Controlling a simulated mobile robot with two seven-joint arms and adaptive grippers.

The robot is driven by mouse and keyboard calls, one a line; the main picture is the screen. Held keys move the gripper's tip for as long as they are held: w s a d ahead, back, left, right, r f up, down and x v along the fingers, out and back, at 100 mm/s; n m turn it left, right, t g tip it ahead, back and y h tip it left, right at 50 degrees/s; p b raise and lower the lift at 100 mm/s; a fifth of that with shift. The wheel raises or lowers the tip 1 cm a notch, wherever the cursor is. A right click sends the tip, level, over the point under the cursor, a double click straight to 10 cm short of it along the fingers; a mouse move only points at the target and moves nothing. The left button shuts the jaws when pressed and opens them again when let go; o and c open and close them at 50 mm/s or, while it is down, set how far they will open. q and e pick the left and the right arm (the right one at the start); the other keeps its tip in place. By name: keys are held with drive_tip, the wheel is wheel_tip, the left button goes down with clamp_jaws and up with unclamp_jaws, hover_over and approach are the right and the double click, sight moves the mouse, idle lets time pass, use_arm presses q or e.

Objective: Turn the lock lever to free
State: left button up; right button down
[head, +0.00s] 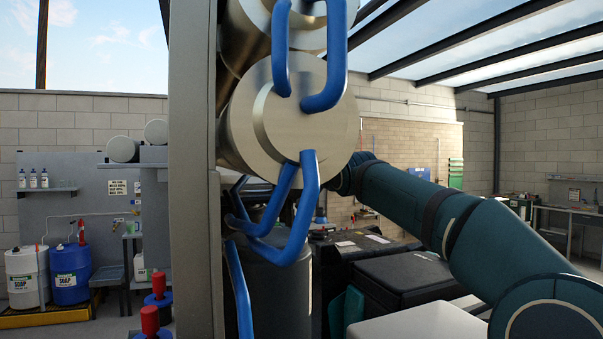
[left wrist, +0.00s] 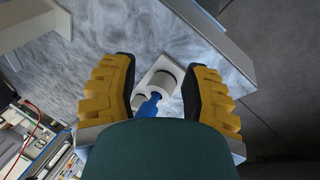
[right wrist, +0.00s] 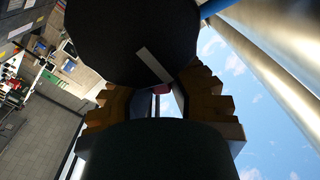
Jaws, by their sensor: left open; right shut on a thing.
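In the right wrist view my right gripper (right wrist: 158,95) is shut on a small red piece (right wrist: 160,88), which may be the lock lever's grip. A large dark round part (right wrist: 130,35) with a pale strip sits just beyond and hides most of it. In the head view my right arm reaches in behind a steel tube (head: 290,115), and that gripper is hidden. My left gripper (left wrist: 158,68) is open and empty in the left wrist view.
Bent blue hoses (head: 280,240) hang from the steel tube ends. A grey post (head: 196,170) stands just left of them. Red-topped blue fittings (head: 158,287) show low at the left. Soap drums (head: 70,275) stand at the far left, and a black case (head: 400,280) is behind.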

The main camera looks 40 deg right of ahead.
use_arm(q)
wheel_tip(320, 180, down, 2)
drive_tip(key=shift+d+b, duration=0.15)
drive_tip(key=shift+b, duration=0.55)
drive_tip(key=shift+f+b, duration=0.35)
drive_tip(key=shift+f, duration=0.05)
drive_tip(key=shift+r+p, duration=0.3)
use_arm(e)
drive_tip(key=shift+s+d+f+m, duration=0.1)
drive_tip(key=shift+d+f+m, duration=0.55)
drive_tip(key=shift+m, duration=1.3)
drive_tip(key=shift+s+d+f+m, duration=0.2)
drive_tip(key=shift+f+m, duration=0.75)
drive_tip(key=shift+m, duration=1.05)
drive_tip(key=shift+s+d+f+m, duration=0.1)
drive_tip(key=shift+d+f+m, duration=0.55)
drive_tip(key=shift+m, duration=1.3)
drive_tip(key=shift+w+a+f, duration=0.1)
drive_tip(key=shift+a+f, duration=0.05)
drive_tip(key=c, duration=0.9)
unclamp_jaws()
drive_tip(key=shift+w, duration=0.1)
